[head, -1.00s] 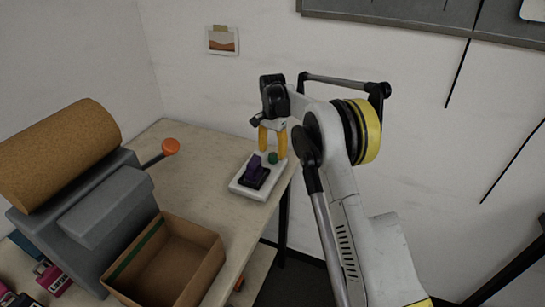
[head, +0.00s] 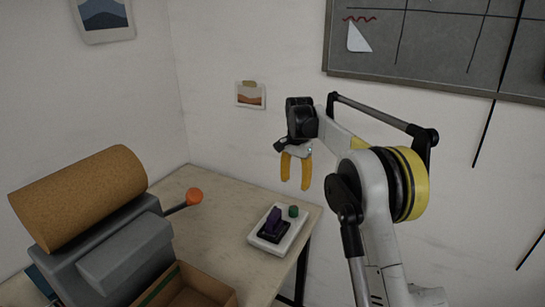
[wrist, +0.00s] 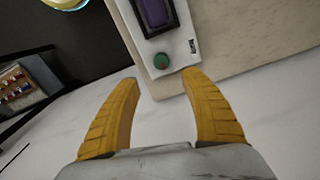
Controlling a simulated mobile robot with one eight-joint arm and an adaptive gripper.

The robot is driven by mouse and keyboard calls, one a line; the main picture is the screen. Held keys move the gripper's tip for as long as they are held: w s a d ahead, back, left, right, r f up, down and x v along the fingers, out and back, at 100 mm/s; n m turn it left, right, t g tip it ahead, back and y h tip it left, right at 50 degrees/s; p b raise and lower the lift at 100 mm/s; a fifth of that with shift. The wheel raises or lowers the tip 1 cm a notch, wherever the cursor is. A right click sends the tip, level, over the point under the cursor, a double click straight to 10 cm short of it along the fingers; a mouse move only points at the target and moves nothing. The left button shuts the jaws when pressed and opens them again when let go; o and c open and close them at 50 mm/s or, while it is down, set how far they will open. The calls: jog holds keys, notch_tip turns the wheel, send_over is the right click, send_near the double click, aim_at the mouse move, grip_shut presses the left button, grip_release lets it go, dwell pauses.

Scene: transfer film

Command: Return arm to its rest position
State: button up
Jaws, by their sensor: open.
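My gripper (head: 295,184) has two yellow fingers. It is open and empty, raised in the air above the right end of the table, near the back wall. In the wrist view my gripper (wrist: 165,80) shows its fingers spread with nothing between them. Below it, a white switch box (head: 257,241) with a purple rocker (head: 273,221) and a green button (head: 293,211) sits on the table. The white box also shows at the top of the wrist view (wrist: 182,52), apart from the fingers.
A grey machine (head: 125,258) with a cork roll (head: 85,195) and an orange-knobbed lever (head: 194,196) stands on the table (head: 215,223) at left. An open cardboard box (head: 215,293) is in front of it. A blackboard (head: 440,50) hangs on the wall.

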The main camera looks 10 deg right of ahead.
jog(key=s+r+n+t+b, duration=0.1)
jog(key=s+r+n, duration=0.1)
jog(key=s+r, duration=0.35)
jog(key=s+r+n+t, duration=0.1)
jog(key=s+r, duration=0.1)
jog(key=s, duration=0.7)
jog(key=s+r+n+t+b, duration=0.1)
jog(key=s+r+n+t, duration=0.1)
jog(key=s+r, duration=0.35)
jog(key=s+f+n+t, duration=0.1)
jog(key=s+f, duration=0.3)
jog(key=s, duration=0.3)
jog(key=s+f+n+t+b, duration=0.1)
jog(key=s+f+n, duration=0.1)
jog(key=s+f, duration=0.2)
jog(key=s+f+n+t, duration=0.1)
jog(key=s+f, duration=0.2)
jog(key=s, duration=0.7)
jog(key=shift+s+f, duration=0.2)
jog(key=shift+f, duration=0.2)
